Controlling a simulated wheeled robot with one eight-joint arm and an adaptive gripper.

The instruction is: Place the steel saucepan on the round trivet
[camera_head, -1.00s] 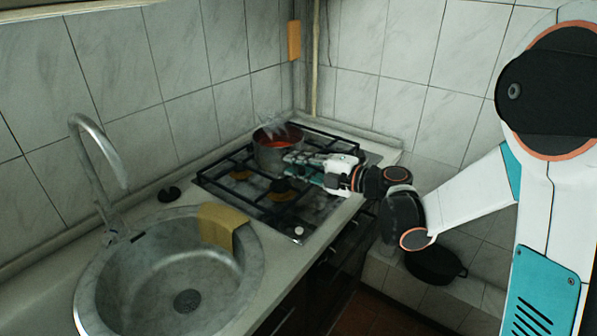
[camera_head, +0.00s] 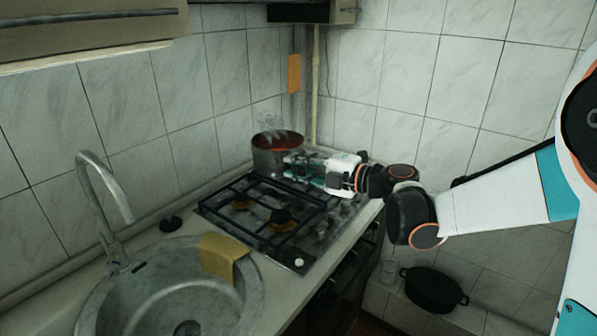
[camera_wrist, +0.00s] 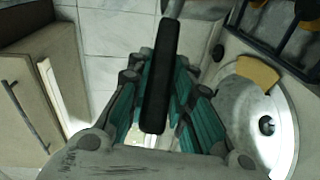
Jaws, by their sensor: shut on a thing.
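The steel saucepan (camera_head: 268,160) is grey with reddish contents and hangs over the back of the gas hob in the head view. My gripper (camera_head: 297,166) is to its right, shut on its handle. In the wrist view the black handle (camera_wrist: 158,85) lies between my teal-lined fingers (camera_wrist: 160,105). Only a grey part of the saucepan (camera_wrist: 200,8) shows there, at the top edge. The saucepan looks upright and raised above the grates. I cannot make out a round trivet in either view.
The black-grated hob (camera_head: 255,228) lies below the saucepan. A round sink (camera_head: 255,295) with a yellow cloth (camera_head: 222,258) and tall faucet (camera_head: 105,190) is at left. A small dark round item (camera_head: 171,223) lies on the counter. A black pot (camera_head: 433,290) stands low at right.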

